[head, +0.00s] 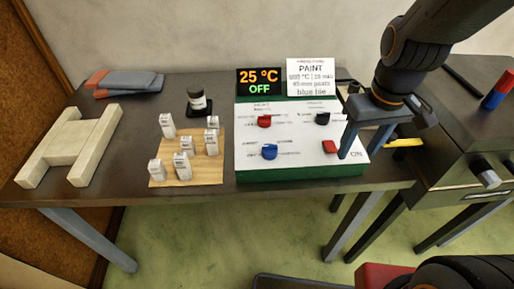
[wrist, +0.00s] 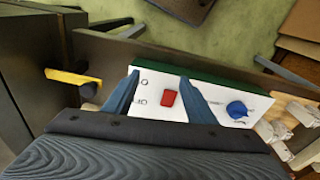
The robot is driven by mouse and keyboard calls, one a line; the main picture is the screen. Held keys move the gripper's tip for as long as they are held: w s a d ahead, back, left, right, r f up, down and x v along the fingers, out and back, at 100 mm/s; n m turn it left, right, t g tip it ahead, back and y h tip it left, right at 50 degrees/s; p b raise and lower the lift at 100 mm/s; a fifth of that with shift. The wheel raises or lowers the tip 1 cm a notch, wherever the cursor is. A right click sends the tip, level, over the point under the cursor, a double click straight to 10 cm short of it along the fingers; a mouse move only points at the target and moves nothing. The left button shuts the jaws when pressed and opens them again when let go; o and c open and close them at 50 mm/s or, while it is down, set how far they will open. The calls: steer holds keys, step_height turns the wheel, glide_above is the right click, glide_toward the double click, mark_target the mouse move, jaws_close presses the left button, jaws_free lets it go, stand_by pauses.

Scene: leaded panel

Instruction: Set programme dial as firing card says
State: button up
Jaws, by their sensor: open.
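The control box (head: 300,171) has a white top and green sides. It bears a red knob (head: 264,121), a black knob (head: 322,118), a blue knob (head: 269,152) and a red switch (head: 329,147) near the word ON. The knob labels are too small to read. The firing card (head: 311,77) stands behind, headed PAINT; its smaller lines are blurred. My gripper (head: 361,153) is open and empty over the box's right end. In the wrist view, the red switch (wrist: 169,98) shows between the fingers and the blue knob (wrist: 236,109) beyond one finger.
A display (head: 259,83) reads 25 °C OFF. Left of the box, a wooden board (head: 187,180) holds several small white labelled pieces, with a dark jar (head: 197,100) behind. A pale H-shaped block (head: 70,145) lies farther left. A dark metal cabinet (head: 450,150) stands at right.

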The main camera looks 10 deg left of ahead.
mark_target(270, 146)
steer(key=a+n, duration=0.3)
steer(key=a, duration=0.1)
steer(key=w+a+r+n+b, duration=0.1)
steer(key=a+n, duration=0.2)
steer(key=a, duration=0.1)
steer(key=w+a+n, duration=0.1)
steer(key=a+n, duration=0.2)
steer(key=a, duration=0.1)
steer(key=shift+w+r+n+g+b, duration=0.25)
steer(key=shift+r+n+g+b, duration=0.05)
steer(key=shift+n+b, duration=0.1)
steer(key=a+n, duration=0.2)
steer(key=a+r+n, duration=0.1)
steer(key=a+n, duration=0.1)
steer(key=a, duration=0.1)
steer(key=s+a+n+b, duration=0.1)
steer(key=a+n, duration=0.2)
steer(key=shift+a+r+g, duration=0.2)
steer(key=shift+r+g, duration=0.1)
steer(key=shift+r, duration=0.1)
steer(key=shift+s+a+f, duration=0.15)
step_height(270, 146, down, 7)
steer(key=shift+f+p, duration=0.15)
steer(key=shift+p, duration=0.35)
steer(key=shift+c, duration=0.5)
steer(key=c, duration=0.9)
